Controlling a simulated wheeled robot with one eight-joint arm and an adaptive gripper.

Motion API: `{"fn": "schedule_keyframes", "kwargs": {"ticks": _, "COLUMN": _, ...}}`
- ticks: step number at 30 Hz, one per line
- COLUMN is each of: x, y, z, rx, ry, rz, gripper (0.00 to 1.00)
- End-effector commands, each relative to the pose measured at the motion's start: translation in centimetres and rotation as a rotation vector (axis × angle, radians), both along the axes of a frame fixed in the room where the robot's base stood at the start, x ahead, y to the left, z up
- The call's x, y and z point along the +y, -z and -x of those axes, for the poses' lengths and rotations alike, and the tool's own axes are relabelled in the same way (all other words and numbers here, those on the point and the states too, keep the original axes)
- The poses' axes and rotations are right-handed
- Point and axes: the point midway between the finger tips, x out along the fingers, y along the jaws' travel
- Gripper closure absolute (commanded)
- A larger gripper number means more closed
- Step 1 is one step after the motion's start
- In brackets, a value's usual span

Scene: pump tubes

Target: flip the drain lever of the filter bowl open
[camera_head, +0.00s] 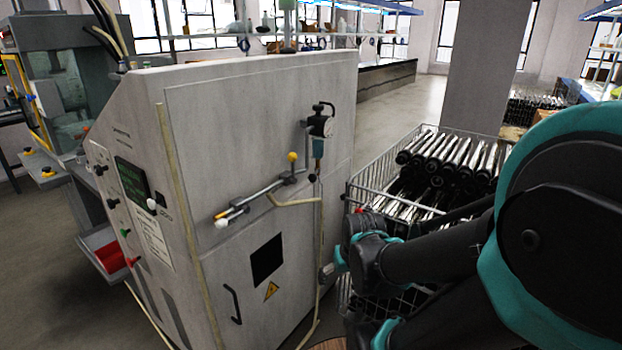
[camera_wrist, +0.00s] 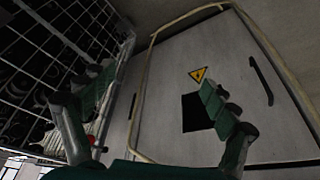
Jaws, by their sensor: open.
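The filter bowl (camera_head: 318,150) is a small blue-grey cup under a dark regulator with a gauge (camera_head: 320,124), on the front of the grey machine cabinet. A small dark part, apparently the drain lever (camera_head: 312,178), shows at its lower end; its position is too small to tell. My gripper (camera_head: 330,272) is below and slightly right of the bowl, apart from it, and partly hidden by my wrist. In the wrist view my gripper (camera_wrist: 156,88) has its two fingers spread wide with nothing between them. The bowl and its lever are not recognisable in the wrist view.
A wire cage of black-and-silver tubes (camera_head: 440,165) stands right of the cabinet, close behind my arm. The cabinet door handle (camera_head: 233,304) is lower left.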

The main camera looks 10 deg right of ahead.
Motion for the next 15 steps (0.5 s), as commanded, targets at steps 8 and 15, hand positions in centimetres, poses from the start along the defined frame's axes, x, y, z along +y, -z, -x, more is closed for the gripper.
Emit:
{"fn": "schedule_keyframes", "kwargs": {"ticks": 8, "x": 1.3, "y": -5.7, "z": -8.1, "rx": -0.006, "ry": -0.244, "rz": -0.085, "gripper": 0.53}}
{"fn": "schedule_keyframes", "kwargs": {"ticks": 15, "x": 1.1, "y": -13.6, "z": -17.7, "rx": -0.126, "ry": -0.556, "rz": -0.180, "gripper": 0.83}}
